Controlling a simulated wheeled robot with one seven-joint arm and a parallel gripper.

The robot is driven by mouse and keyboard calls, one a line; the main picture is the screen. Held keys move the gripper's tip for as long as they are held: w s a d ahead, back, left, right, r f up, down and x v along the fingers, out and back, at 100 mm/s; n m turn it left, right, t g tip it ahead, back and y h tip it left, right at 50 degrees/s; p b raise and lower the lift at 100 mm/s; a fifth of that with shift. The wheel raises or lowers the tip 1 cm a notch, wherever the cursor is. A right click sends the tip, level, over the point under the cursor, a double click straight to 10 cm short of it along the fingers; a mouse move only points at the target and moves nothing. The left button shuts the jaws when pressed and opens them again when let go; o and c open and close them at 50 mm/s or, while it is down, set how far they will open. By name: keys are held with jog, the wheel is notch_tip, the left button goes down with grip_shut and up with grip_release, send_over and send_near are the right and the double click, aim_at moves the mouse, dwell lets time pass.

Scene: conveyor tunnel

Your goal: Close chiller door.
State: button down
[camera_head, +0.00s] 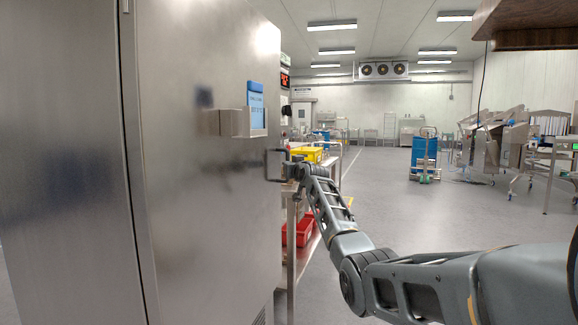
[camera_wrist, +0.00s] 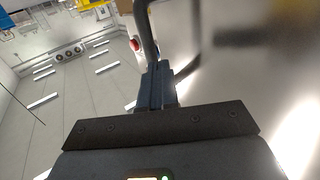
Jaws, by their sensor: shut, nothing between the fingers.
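My gripper (camera_head: 288,170) is right at this handle. In the wrist view the shut fingers (camera_wrist: 158,88) are next to the handle bar (camera_wrist: 146,30), with the steel surface to the right. Whether they touch the bar is unclear.
Behind the door's right edge is a steel rack (camera_head: 290,245) with a yellow bin (camera_head: 306,154) and a red crate (camera_head: 304,231). A blue trolley (camera_head: 424,155) and steel machines (camera_head: 492,148) stand farther back. The grey floor (camera_head: 385,205) between is clear.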

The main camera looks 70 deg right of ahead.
jog(key=s+d, duration=0.1)
jog(key=s, duration=0.9)
jog(key=w+a+f+t+y+p, duration=0.1)
jog(key=w+a+f, duration=0.3)
jog(key=a+f, duration=0.55)
jog(key=w+a+f+y+p, duration=0.1)
jog(key=w+a+f, duration=0.3)
jog(key=a+f, duration=0.5)
jog(key=s+a+f+n+y+p, duration=0.1)
jog(key=s+a+f, duration=0.15)
jog(key=a, duration=0.65)
jog(key=s+a+f+n+t+y+p, duration=0.1)
jog(key=a+f, duration=0.3)
jog(key=a, duration=0.5)
jog(key=s+a+f+y+p, duration=0.15)
jog(key=a+f, duration=0.25)
jog(key=a, duration=0.5)
jog(key=s+a+n+y+p, duration=0.2)
jog(key=s+a+n+y, duration=0.1)
jog(key=s+a, duration=1.45)
jog(key=s+a+r+n+y+p, duration=0.1)
jog(key=s+a+r+n+y, duration=0.1)
jog(key=s+a+r, duration=0.3)
jog(key=s+a+r+n+y+p, duration=0.2)
jog(key=s+a+r, duration=0.3)
jog(key=s+r, duration=0.4)
jog(key=shift+s+r+t+y, duration=0.3)
jog(key=shift+s+r+y, duration=0.05)
jog(key=shift+s, duration=0.75)
